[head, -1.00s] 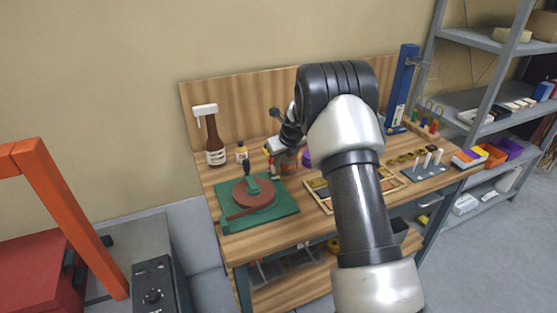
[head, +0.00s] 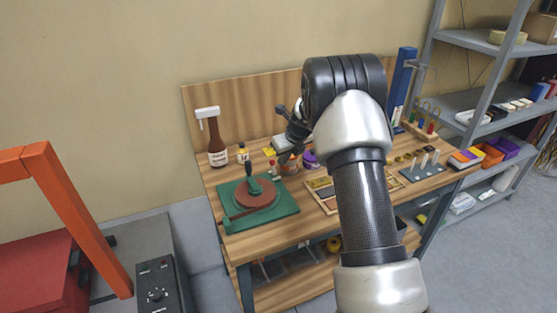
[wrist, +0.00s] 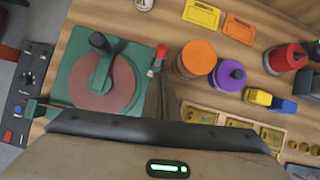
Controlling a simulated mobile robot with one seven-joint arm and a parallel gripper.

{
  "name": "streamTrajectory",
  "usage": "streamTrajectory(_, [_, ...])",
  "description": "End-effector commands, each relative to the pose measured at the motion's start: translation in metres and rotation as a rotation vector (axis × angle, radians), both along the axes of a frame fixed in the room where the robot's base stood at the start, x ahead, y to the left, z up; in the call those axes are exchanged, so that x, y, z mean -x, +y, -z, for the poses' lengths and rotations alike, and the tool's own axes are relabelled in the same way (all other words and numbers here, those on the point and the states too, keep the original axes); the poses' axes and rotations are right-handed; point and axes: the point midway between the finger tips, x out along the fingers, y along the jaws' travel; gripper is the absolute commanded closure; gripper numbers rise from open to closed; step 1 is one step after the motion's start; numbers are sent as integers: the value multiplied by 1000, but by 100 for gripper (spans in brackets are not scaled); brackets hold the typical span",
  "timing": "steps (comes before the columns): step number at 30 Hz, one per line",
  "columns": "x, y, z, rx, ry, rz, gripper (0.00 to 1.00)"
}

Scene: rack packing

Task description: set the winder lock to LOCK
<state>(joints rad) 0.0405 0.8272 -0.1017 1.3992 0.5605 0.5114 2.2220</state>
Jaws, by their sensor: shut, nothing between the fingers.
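The winder is a green base (head: 285,208) with a brown round disc (head: 262,198) and a dark upright crank handle on a green arm. It stands at the left of the workbench and also shows at the upper left in the wrist view (wrist: 72,72). A small red-tipped piece (wrist: 161,51) stands by the base's right edge; I cannot tell whether it is the lock. No LOCK marking is readable. My gripper (wrist: 160,82) is shut and empty, just right of the base in the wrist view. In the head view its fingertips are hard to make out.
An orange-topped jar (wrist: 198,57) and a purple-topped jar (wrist: 229,75) stand right of my gripper. A wooden tray (head: 322,198) lies to the right. A dark control box (head: 158,285) is at the front left.

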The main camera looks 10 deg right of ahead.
Motion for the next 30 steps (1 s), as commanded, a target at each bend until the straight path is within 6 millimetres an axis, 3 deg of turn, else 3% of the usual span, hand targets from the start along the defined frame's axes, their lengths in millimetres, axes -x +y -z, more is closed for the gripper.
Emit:
streamTrajectory(2, [5, -11, -9, 0, 0, 1, 100])
streamTrajectory(9, [-10, -8, -66, 2, -5, -2, 100])
streamTrajectory(15, [-16, -7, -94, 1, -1, -3, 100])
streamTrajectory(30, [-16, -7, -104, 1, 0, -5, 100])
